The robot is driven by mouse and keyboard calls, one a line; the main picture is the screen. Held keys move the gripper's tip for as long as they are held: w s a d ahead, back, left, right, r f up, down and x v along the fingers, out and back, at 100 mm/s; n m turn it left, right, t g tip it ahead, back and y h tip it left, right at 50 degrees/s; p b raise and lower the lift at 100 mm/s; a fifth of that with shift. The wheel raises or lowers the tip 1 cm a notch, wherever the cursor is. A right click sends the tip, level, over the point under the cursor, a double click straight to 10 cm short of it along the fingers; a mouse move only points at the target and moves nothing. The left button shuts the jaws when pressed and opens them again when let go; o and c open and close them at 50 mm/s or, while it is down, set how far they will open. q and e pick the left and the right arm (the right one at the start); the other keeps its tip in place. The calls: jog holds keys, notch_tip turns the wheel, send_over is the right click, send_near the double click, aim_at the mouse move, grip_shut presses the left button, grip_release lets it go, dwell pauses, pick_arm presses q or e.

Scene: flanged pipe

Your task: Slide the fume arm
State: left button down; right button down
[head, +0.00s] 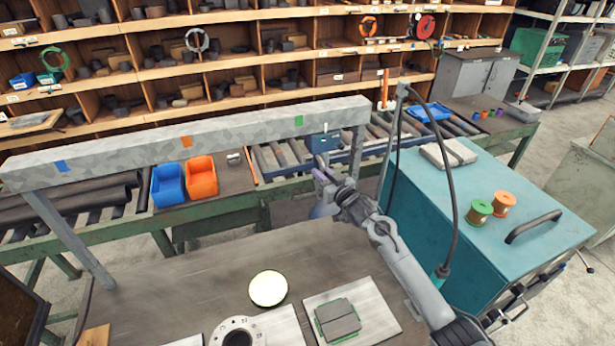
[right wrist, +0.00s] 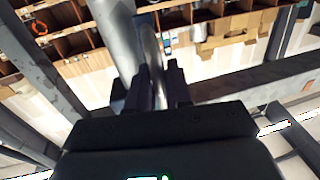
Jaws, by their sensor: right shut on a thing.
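The fume arm hangs below a long grey overhead rail (head: 130,148). Its blue carriage box (head: 323,142) sits at the rail just right of the green mark (head: 298,120). Its pale hood (head: 320,211) shows partly behind my right gripper (head: 328,182), above the bench's back edge. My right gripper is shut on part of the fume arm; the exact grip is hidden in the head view. In the right wrist view a grey tube (right wrist: 112,40) stands by the fingers (right wrist: 160,88), with a thin grey piece between them. My left gripper is out of view.
The rail also bears an orange mark (head: 186,141) and a blue mark (head: 62,165). The bench (head: 190,285) holds a round pale disc (head: 268,288), a flange (head: 237,336) and a plate with a grey block (head: 338,318). A teal cabinet (head: 480,215) stands close on the right.

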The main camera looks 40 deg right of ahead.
jog(key=d, duration=0.1)
jog(key=s+d, duration=0.1)
jog(key=d, duration=0.3)
jog(key=shift+s+d, duration=0.25)
jog(key=c, duration=1.2)
grip_release()
jog(key=s, duration=0.3)
jog(key=s+b, duration=0.1)
jog(key=s, duration=0.6)
jog(key=shift+s+a, duration=0.4)
